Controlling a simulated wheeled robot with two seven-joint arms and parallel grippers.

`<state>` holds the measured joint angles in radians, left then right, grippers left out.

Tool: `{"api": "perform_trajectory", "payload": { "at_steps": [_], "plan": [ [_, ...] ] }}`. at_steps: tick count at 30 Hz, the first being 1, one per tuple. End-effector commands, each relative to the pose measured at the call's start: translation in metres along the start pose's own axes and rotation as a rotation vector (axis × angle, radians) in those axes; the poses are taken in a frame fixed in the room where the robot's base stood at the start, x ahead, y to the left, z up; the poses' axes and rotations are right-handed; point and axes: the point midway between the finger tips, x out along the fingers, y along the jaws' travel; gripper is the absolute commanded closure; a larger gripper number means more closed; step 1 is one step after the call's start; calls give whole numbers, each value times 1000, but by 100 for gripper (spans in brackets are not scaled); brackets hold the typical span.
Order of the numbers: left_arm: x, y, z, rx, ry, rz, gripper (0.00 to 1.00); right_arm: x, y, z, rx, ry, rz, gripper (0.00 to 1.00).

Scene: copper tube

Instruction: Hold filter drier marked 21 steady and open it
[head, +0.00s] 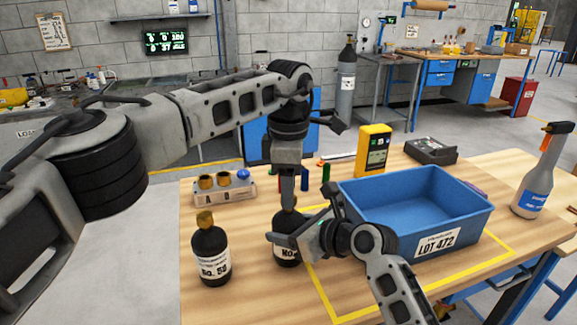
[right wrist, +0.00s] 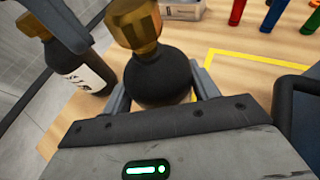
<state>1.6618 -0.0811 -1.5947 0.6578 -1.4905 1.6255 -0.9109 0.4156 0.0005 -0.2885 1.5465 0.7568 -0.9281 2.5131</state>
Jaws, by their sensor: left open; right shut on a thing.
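A black filter drier (head: 285,252) with a white label stands on the wooden table. Its label starts "No." but the number is hidden by my right gripper. In the right wrist view its black body (right wrist: 160,78) and brass cap (right wrist: 135,24) show. My right gripper (head: 292,243) is shut around the body. My left gripper (head: 288,203) is open and points down directly over this drier, hiding its cap in the head view; I cannot tell whether it touches. A second black drier (head: 211,254) with a brass cap stands upright to the left, its label seeming to read No. 58.
A blue bin (head: 420,212) labelled LOT 472 stands right of my right gripper, inside a yellow outline. A holder with brass caps (head: 224,187), a yellow meter (head: 373,150) and several coloured cylinders stand behind. A grey spray bottle (head: 538,180) stands far right.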

Motion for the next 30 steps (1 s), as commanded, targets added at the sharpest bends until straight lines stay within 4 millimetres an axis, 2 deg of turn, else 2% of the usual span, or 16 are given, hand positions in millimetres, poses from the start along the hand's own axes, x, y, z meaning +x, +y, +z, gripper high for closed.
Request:
{"api": "perform_trajectory", "payload": {
  "at_steps": [5,13,18,23,26,30],
  "plan": [
    [12,0,0,-2,0,0,54,0,0,-1,2,2,2,100],
    [13,0,0,-2,0,1,54,0,0,-1,2,2,2,100],
    [13,0,0,-2,0,0,99,0,0,-1,3,2,2,100],
    [13,0,0,-38,1,0,99,0,0,-1,3,2,2,100],
    [12,0,0,-182,1,0,99,0,0,-1,3,2,2,100],
    [12,0,0,-488,1,0,99,0,0,-1,4,2,1,100]
  ]
}}
